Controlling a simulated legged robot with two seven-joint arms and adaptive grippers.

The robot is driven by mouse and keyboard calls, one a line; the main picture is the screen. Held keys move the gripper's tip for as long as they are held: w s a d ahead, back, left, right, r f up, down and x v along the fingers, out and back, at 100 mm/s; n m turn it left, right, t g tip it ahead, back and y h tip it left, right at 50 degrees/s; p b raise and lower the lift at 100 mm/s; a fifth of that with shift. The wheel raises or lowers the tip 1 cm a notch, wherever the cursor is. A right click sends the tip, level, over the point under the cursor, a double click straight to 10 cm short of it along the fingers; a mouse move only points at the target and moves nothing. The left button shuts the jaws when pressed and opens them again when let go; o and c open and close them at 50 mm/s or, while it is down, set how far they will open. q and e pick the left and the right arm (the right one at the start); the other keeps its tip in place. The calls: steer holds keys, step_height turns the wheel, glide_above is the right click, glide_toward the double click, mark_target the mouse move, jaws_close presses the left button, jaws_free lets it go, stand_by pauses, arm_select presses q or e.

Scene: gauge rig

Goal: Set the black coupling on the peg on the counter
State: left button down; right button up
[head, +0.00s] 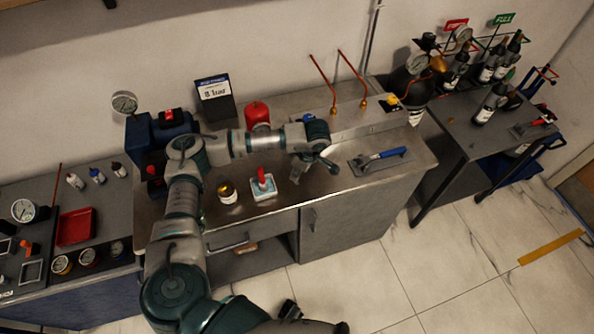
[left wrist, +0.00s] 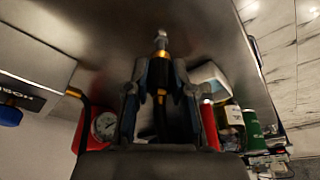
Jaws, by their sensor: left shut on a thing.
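My left gripper (head: 325,163) hangs low over the right half of the metal counter (head: 345,188). In the left wrist view its two fingers (left wrist: 160,90) are closed around a narrow dark thing with brass bands, seemingly the black coupling (left wrist: 160,115). Beyond the fingertips a brass collar with a silver tip (left wrist: 161,42) stands out in line with it. I cannot tell whether that tip belongs to the held thing or is the peg. In the head view the arm and gripper hide the held thing, and I cannot make out the peg. My right gripper is not in view.
Copper rods (head: 352,80) rise behind. The counter's front right is clear.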

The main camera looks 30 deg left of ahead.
arm_select(q)
steer(key=shift+f, duration=0.15)
steer(key=shift+f+b, duration=0.6)
steer(key=shift+f, duration=0.25)
steer(key=shift+f, duration=0.2)
stand_by(0.3)
steer(key=c, duration=0.6)
jaws_free()
steer(key=v, duration=1.2)
